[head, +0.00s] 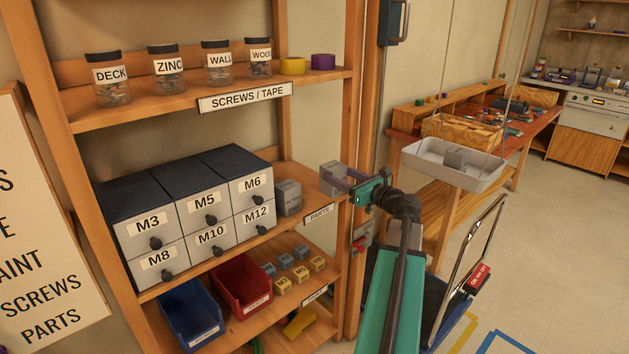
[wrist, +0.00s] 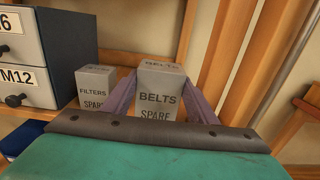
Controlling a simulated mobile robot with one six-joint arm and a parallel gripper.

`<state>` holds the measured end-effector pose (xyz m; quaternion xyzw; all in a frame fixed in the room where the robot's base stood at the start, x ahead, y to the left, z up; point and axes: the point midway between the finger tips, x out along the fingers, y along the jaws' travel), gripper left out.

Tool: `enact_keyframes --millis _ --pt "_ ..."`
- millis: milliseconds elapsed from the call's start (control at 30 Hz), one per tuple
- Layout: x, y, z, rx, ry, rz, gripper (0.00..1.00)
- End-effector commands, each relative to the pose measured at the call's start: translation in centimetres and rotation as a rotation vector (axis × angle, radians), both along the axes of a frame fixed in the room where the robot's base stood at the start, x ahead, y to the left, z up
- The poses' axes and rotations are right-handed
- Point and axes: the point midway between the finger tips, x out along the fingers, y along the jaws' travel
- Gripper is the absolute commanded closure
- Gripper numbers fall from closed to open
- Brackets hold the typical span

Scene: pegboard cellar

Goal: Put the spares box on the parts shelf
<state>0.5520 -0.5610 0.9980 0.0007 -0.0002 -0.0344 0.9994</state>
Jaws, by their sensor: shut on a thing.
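The grey spares box, lettered BELTS SPARE in the wrist view (wrist: 160,95), shows in the head view (head: 329,177) at the right end of the parts shelf (head: 311,193). My gripper (head: 343,180) reaches in from the right and is shut on it, one purple finger on each side. The box looks upright. Its bottom is hidden in the wrist view, so I cannot tell whether it touches the shelf. A similar grey FILTERS SPARE box (head: 288,197) stands on the shelf to its left, also in the wrist view (wrist: 94,88), with a small gap between them.
A block of labelled drawers (head: 195,205) fills the shelf's left. The right wooden post (head: 355,90) stands close to my gripper. Jars and tape rolls stand above; blue and red bins (head: 240,285) are below. A hanging tray (head: 440,172) holds a grey box at right.

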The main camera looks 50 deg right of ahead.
Motion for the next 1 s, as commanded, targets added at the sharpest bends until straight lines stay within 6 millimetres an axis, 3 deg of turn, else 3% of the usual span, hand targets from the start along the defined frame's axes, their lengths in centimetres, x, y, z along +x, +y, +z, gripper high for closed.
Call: enact_keyframes --millis 300,500,1000 --pt "5.8 0.1 -0.4 0.001 -0.001 0.003 0.73" --pt "8.4 0.1 -0.7 0.001 -0.001 0.001 0.73" --pt "9.0 0.1 -1.0 0.0 -0.001 -0.002 0.73"
